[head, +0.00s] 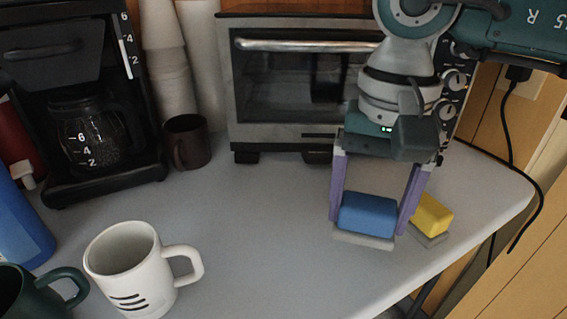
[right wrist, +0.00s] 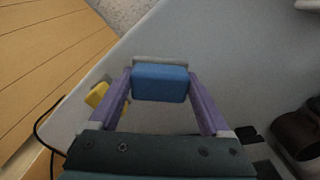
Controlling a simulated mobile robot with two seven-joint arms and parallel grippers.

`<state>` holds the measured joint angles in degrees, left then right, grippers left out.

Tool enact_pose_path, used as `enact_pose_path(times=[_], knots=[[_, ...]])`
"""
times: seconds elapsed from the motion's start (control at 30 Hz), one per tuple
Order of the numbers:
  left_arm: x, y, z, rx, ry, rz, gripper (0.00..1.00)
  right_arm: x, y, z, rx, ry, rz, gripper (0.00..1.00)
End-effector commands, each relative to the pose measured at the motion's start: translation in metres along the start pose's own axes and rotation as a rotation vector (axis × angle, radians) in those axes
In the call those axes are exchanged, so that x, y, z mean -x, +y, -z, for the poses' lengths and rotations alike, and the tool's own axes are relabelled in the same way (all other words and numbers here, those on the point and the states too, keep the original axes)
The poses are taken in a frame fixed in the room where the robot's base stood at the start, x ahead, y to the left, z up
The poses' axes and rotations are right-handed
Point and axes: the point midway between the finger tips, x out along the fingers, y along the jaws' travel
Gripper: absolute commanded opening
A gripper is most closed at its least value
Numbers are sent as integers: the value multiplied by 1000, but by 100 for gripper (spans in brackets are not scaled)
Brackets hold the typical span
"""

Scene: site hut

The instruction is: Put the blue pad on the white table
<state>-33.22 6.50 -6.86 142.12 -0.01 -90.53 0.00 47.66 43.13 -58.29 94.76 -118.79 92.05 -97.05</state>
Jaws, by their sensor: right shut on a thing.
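The blue pad (head: 367,214) has a light grey layer under it and sits between the purple fingers of my right gripper (head: 369,213). The fingers close on its two sides. The right wrist view also shows the blue pad (right wrist: 160,82) between the fingertips of the right gripper (right wrist: 158,92). The pad is low over the white table (head: 240,215), near its right part; I cannot tell whether its underside touches the top. My left gripper is not in view.
A yellow pad (head: 432,214) with a grey layer lies just right of the right gripper. A toaster oven (head: 300,90) stands behind. A white mug (head: 125,265), dark green mug (head: 40,290), brown mug (head: 186,142) and coffee maker (head: 85,110) are left. The table's middle is clear.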

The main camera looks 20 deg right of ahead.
Motion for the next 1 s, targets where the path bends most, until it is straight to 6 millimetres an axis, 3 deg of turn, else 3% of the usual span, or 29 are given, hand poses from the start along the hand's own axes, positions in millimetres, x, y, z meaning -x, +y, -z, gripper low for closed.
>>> enact_pose_path(times=[0.27, 0.57, 0.6, 0.77, 1.0], knots=[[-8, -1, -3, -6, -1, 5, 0, -40, 0, 0, 0, -3, -2, 21], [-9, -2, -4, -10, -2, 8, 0, -42, 0, 0, 1, 0, 0, 21], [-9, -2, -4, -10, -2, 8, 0, -42, 0, 0, 1, 0, 0, 83], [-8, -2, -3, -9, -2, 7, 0, -41, 0, 0, 1, -1, -1, 100], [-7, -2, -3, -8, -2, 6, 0, -39, 0, 0, 0, -1, -1, 100]])
